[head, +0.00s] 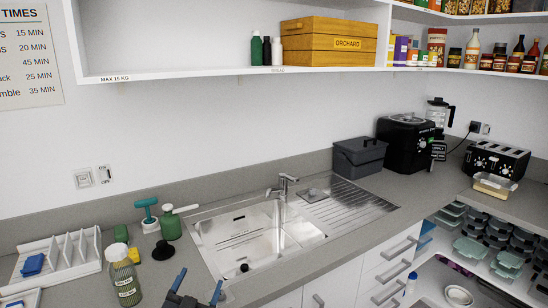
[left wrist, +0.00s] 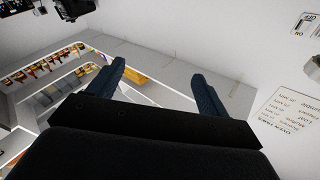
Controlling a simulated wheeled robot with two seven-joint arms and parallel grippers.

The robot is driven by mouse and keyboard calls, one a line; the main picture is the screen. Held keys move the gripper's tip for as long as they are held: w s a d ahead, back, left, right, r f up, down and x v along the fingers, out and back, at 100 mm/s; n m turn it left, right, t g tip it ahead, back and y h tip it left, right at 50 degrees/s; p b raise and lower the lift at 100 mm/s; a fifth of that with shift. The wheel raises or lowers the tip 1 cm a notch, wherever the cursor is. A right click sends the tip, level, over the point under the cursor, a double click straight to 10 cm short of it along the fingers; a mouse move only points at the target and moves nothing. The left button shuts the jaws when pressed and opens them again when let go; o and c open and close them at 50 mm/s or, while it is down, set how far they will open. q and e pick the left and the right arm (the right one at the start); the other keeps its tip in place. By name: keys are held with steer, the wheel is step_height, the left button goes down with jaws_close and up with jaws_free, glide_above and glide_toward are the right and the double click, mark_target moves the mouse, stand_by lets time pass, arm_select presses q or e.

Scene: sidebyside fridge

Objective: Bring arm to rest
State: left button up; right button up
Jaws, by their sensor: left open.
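My left gripper (head: 196,290) shows at the bottom edge of the head view, in front of the sink. Its two blue fingers are apart with nothing between them. In the left wrist view the same gripper (left wrist: 162,85) has its blue fingers spread and empty, with the wall and shelves beyond, seen turned over. My right gripper is not in view.
The sink (head: 215,243) lies just beyond my left gripper. A jar (head: 124,283), a green spray bottle (head: 170,225) and a white rack (head: 60,262) stand to the left. A grey bin (head: 360,157) stands at the back. A shelf (head: 200,75) hangs above.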

arm_select(q)
steer(key=s+a+f+n+g+y, duration=0.2)
steer(key=s+f+g, duration=0.4)
steer(key=s+f, duration=0.45)
steer(key=s+a+f+n+g+y, duration=0.2)
steer(key=s+f+g, duration=0.4)
steer(key=s+f, duration=0.4)
steer(key=s+d+f+g+h, duration=0.1)
steer(key=s+f+g, duration=0.3)
steer(key=s, duration=0.5)
step_height(320, 180, down, 20)
steer(key=d+f+g, duration=0.1)
steer(key=d, duration=0.1)
steer(key=s+f, duration=0.3)
steer(key=f, duration=0.8)
steer(key=s+d+f+g, duration=0.1)
steer(key=s+f, duration=0.2)
steer(key=f, duration=0.8)
steer(key=shift+d+f+m+h, duration=0.15)
steer(key=shift+f+m+h, duration=0.15)
steer(key=shift+f+m, duration=0.1)
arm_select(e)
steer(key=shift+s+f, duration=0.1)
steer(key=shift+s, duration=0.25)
arm_select(q)
steer(key=shift+s, duration=0.1)
